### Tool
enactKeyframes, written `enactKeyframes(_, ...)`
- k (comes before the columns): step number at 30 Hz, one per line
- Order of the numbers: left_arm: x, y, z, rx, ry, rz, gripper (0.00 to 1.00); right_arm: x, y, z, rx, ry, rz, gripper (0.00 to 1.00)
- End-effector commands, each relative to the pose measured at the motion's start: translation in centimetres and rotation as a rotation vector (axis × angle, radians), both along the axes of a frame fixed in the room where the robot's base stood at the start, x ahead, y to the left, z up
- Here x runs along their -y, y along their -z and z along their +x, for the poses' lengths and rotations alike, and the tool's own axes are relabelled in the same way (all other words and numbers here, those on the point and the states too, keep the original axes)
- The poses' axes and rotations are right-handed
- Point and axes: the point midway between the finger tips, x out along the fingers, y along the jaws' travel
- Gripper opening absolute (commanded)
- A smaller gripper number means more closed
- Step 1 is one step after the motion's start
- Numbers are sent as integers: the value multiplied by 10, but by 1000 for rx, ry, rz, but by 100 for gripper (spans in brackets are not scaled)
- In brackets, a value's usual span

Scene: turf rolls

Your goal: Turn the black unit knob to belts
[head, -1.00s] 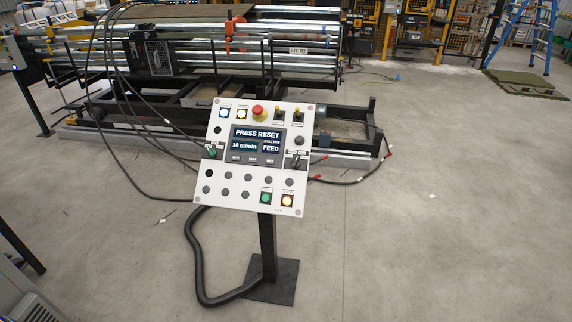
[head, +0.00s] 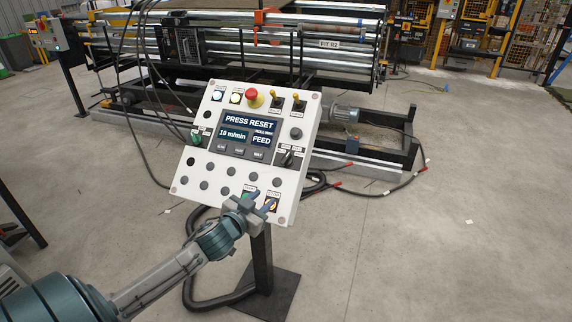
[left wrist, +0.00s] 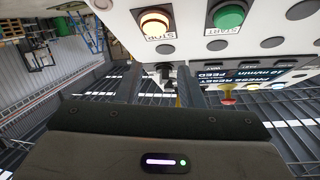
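The black unit knob (head: 287,158) is on the right side of the white control panel (head: 226,185), beside the display. The small labels around it are too small to read, and I cannot tell which one it points at. My left gripper (head: 257,204) is in front of the panel's lower edge by the START and STOP buttons, below the knob. Its two fingers stand apart with nothing between them. In the left wrist view the gripper (left wrist: 162,92) shows open, and a dark knob (left wrist: 166,72) appears beyond the fingers. My right gripper is not in view.
The display (head: 249,134) reads PRESS RESET, 10 m/min and FEED. A green knob (head: 197,138) is at the panel's left, a red mushroom button (head: 255,98) at its top. The lit STOP button (left wrist: 155,24) and green START button (left wrist: 228,16) are close to the gripper.

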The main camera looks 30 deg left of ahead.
Motion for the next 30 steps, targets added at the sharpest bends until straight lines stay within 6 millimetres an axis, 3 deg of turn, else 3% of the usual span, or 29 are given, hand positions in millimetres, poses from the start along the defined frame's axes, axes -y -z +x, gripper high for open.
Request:
enactKeyframes(3,-8,-33,19,96,60,13,35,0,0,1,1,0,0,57)
enactKeyframes(9,-14,-59,34,171,121,15,35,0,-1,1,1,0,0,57)
enactKeyframes(17,-14,-60,53,175,121,10,35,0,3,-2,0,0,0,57)
enactKeyframes(30,-11,-60,110,175,122,10,35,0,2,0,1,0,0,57)
